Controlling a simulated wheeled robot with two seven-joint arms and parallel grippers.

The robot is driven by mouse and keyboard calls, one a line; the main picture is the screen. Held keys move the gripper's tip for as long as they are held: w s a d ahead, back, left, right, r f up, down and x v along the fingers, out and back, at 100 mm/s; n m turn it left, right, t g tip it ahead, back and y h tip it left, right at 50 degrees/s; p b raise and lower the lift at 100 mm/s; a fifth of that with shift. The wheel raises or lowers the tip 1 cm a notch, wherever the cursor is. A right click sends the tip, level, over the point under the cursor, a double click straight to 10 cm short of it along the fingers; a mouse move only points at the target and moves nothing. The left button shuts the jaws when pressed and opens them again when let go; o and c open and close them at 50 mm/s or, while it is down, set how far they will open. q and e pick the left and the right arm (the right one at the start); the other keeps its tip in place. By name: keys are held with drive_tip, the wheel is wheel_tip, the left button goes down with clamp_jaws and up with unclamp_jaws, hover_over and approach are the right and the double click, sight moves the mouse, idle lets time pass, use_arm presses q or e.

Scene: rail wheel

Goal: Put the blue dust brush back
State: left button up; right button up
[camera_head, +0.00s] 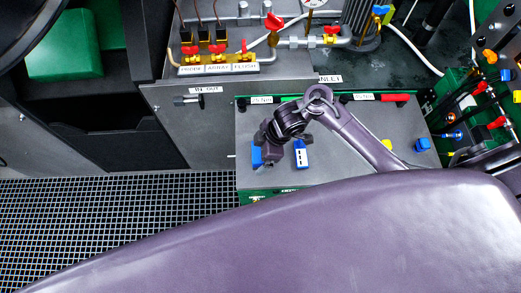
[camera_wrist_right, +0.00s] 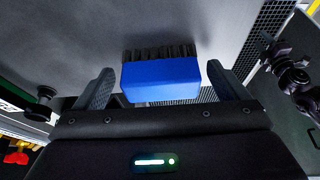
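The blue dust brush (camera_wrist_right: 160,80) has a blue block and a row of dark bristles. In the right wrist view it sits between the two fingers of my right gripper (camera_wrist_right: 164,78), with a narrow gap showing at each side. The fingers stand wide apart. In the head view my right gripper (camera_head: 265,140) is a small dark shape at the left part of the grey panel. A blue piece (camera_head: 257,157) shows just below it and looks like the brush. My left gripper is not in view.
A blue and white piece (camera_head: 301,154) shows close to my right wrist over the grey panel (camera_head: 345,130). Red valves (camera_head: 275,22) and pipes line the back. A red-handled tool (camera_head: 395,98) lies at the panel's far edge. Floor grating (camera_head: 110,215) is clear at left.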

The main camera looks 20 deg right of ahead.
drive_tip(key=shift+r, duration=0.25)
drive_tip(key=p+v, duration=0.2)
drive_tip(key=v, duration=1)
drive_tip(key=shift+p, duration=0.4)
drive_tip(key=shift+f, duration=0.1)
